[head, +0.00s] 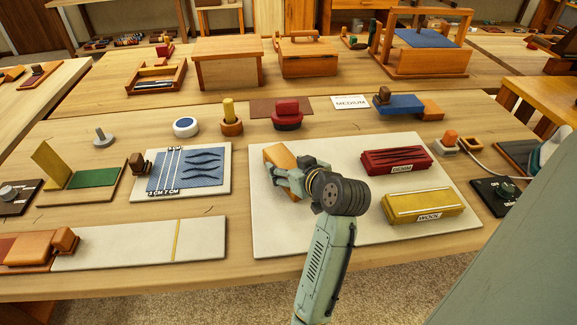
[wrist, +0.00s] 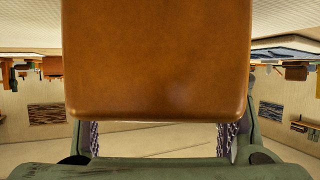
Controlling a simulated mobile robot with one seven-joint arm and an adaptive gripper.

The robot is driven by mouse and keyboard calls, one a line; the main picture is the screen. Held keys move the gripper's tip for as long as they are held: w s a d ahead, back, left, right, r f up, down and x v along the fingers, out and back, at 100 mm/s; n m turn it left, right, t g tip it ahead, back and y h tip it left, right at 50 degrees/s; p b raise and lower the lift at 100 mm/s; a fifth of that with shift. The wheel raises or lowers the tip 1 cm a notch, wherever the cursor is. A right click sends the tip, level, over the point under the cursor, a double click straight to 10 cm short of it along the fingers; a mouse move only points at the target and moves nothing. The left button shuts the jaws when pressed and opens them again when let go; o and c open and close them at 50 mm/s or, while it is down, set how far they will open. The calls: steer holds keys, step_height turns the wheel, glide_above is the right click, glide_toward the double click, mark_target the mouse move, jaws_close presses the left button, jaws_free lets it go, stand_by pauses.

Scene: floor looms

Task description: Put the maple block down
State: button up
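The maple block (head: 279,156) is an orange-brown block at the left of the large white board (head: 345,234) in the head view. My gripper (head: 283,172) is at the block and hides part of it. In the wrist view the block (wrist: 158,60) fills the upper middle, and the textured finger pads show at both sides below its edge. My gripper looks shut on it. I cannot tell whether the block touches the board. A red block labelled DENIM (head: 396,161) and a yellow block labelled WOOL (head: 423,205) lie on the board's right part.
A blue-patterned sample board (head: 220,189) lies left of the white board. A red-topped round piece (head: 287,114) and a wooden peg (head: 231,119) stand behind it. A long pale strip board (head: 120,247) lies front left. The white board's middle is partly hidden by my arm.

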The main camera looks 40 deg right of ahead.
steer(key=shift+o, duration=0.5)
steer(key=shift+r, duration=0.2)
steer(key=b+v, duration=0.1)
steer(key=v, duration=1.1)
steer(key=shift+b, duration=0.4)
steer(key=shift+s+f, duration=0.1)
steer(key=shift+f, duration=0.05)
